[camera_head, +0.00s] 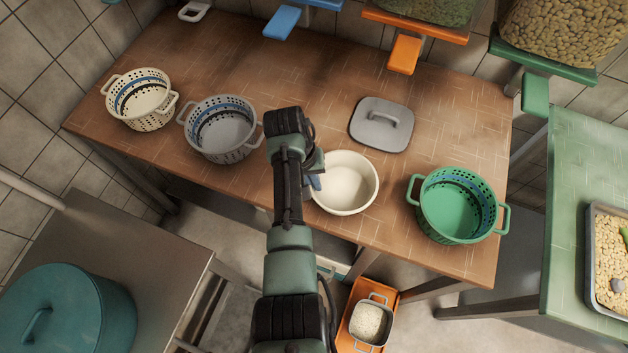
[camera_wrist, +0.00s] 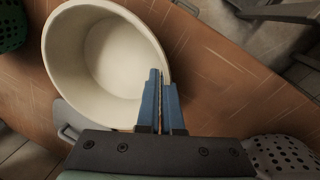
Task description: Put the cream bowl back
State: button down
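The cream bowl (camera_head: 348,184) is upright and looks empty, near the front edge of the brown table (camera_head: 300,75) in the head view. In the wrist view the bowl (camera_wrist: 100,55) fills the upper left. My gripper (camera_head: 315,182) is at the bowl's left rim in the head view, partly hidden by my arm. In the wrist view its blue fingers (camera_wrist: 162,80) are close together, one on the inner side and one on the outer side of the rim, so it looks shut on the wall. Whether the bowl is resting or slightly raised I cannot tell.
A grey lid (camera_head: 381,125) lies behind the bowl. A green colander (camera_head: 458,206) stands to the right; grey (camera_head: 220,129) and cream (camera_head: 141,99) colanders stand left. Below the front edge is an orange tray (camera_head: 345,325) holding a filled container. The table's back middle is clear.

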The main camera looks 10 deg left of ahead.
jog(key=shift+f, duration=0.2)
jog(key=c, duration=1.1)
grip_release()
jog(key=shift+r, duration=0.15)
